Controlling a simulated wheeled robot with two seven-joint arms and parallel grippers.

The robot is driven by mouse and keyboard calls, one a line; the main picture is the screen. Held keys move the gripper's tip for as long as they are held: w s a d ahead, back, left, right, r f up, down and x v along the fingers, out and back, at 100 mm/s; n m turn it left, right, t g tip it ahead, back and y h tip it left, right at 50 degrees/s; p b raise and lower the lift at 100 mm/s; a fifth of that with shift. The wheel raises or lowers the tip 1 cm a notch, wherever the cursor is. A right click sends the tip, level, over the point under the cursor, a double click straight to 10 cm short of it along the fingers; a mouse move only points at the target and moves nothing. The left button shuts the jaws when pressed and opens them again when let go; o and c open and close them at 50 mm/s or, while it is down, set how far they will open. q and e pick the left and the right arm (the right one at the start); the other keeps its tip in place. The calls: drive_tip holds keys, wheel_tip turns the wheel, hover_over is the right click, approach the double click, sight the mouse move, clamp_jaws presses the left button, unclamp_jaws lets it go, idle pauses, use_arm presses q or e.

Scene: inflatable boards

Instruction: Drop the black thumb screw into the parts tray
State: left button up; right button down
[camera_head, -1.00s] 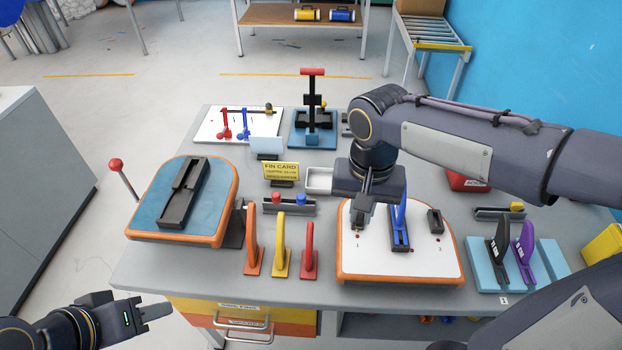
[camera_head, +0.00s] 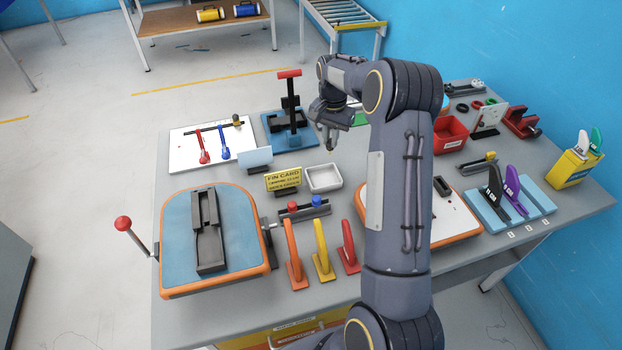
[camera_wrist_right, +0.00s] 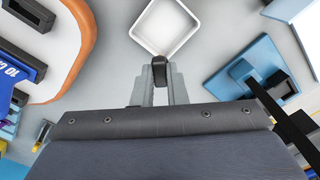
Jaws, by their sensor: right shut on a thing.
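The parts tray (camera_head: 323,179) is a small white open box in the middle of the table, and it looks empty. It also shows in the right wrist view (camera_wrist_right: 165,28), just beyond the fingertips. My right gripper (camera_head: 330,144) is above the table, behind the tray in the head view. In the right wrist view its fingers (camera_wrist_right: 160,82) are shut on the black thumb screw (camera_wrist_right: 160,64), which overlaps the near corner of the tray in the picture. The screw is too small to make out in the head view. My left gripper is out of view.
A yellow fin card (camera_head: 283,180) stands left of the tray. A blue-based stand with a red-topped lever (camera_head: 289,100) is close to my right gripper. Orange, yellow and red fins (camera_head: 321,250) stand at the front. My right arm hides part of the white-topped board (camera_head: 455,215).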

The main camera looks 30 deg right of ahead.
drive_tip(key=shift+f+b, duration=1.95)
drive_tip(key=shift+f, duration=0.95)
drive_tip(key=c, duration=1.4)
unclamp_jaws()
drive_tip(key=shift+o, duration=0.2)
drive_tip(key=shift+r, duration=0.1)
wheel_tip(320, 180, up, 8)
drive_tip(key=shift+f+b, duration=0.15)
drive_tip(key=shift+b, duration=0.3)
